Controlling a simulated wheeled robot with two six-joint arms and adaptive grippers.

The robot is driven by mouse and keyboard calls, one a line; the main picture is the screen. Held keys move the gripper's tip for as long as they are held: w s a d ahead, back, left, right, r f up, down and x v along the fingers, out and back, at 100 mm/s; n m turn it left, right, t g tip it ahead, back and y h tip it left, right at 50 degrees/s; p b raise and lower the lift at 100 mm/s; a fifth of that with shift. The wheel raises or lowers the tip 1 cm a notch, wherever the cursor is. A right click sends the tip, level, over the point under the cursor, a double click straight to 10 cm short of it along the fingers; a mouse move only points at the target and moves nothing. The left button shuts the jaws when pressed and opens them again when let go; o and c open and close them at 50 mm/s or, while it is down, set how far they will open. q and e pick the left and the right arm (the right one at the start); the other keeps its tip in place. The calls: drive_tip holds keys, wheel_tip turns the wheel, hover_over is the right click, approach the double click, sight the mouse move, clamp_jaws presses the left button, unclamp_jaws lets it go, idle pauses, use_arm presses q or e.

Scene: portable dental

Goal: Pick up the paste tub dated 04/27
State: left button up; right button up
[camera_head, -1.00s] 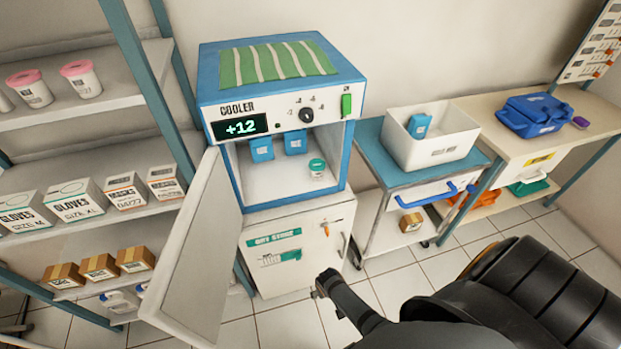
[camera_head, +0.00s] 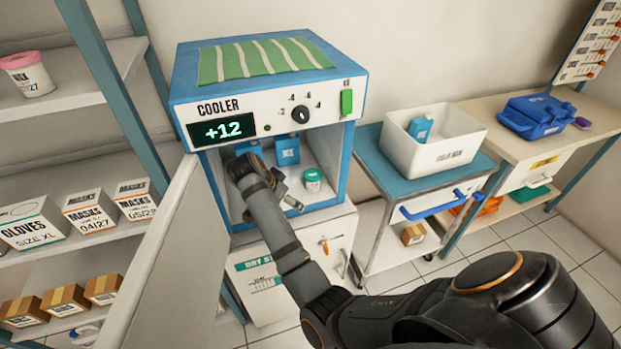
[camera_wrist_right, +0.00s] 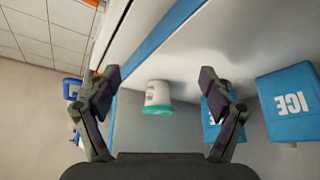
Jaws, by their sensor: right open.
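A small white tub with a teal lid (camera_head: 312,180) stands on the floor of the open cooler, near its right wall. In the right wrist view the tub (camera_wrist_right: 158,97) appears between my spread fingertips, lid toward the bottom of the picture; I cannot read its date. My right gripper (camera_head: 291,200) is inside the cooler's opening, left of the tub, open and empty; the gripper (camera_wrist_right: 160,78) also shows open in the wrist view. A pink-lidded white tub (camera_head: 28,76) stands on the left shelf, its label too small to read surely. My left gripper is out of view.
Blue ice packs (camera_head: 288,151) stand at the cooler's back; one (camera_wrist_right: 290,103) shows right of my fingers. The cooler (camera_head: 268,85) has its door (camera_head: 172,255) swung open to the left. A white bin (camera_head: 432,150) stands on the cart to the right.

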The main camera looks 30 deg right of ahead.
sight(311, 176)
drive_tip(key=d, duration=0.2)
drive_tip(key=w+d, duration=0.1)
drive_tip(key=d, duration=0.1)
drive_tip(key=w+d+p, duration=0.1)
drive_tip(key=d, duration=0.3)
drive_tip(key=w+d, duration=0.1)
drive_tip(key=d, duration=0.1)
drive_tip(key=w+d, duration=0.1)
drive_tip(key=shift+d+f+p, duration=0.35)
drive_tip(key=shift+d+p, duration=0.05)
drive_tip(key=shift+w+f, duration=0.1)
drive_tip(key=shift+f, duration=0.1)
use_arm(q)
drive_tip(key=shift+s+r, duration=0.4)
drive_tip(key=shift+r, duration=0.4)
use_arm(e)
drive_tip(key=shift+c, duration=0.7)
drive_tip(key=c, duration=1.2)
drive_tip(key=shift+o, duration=0.2)
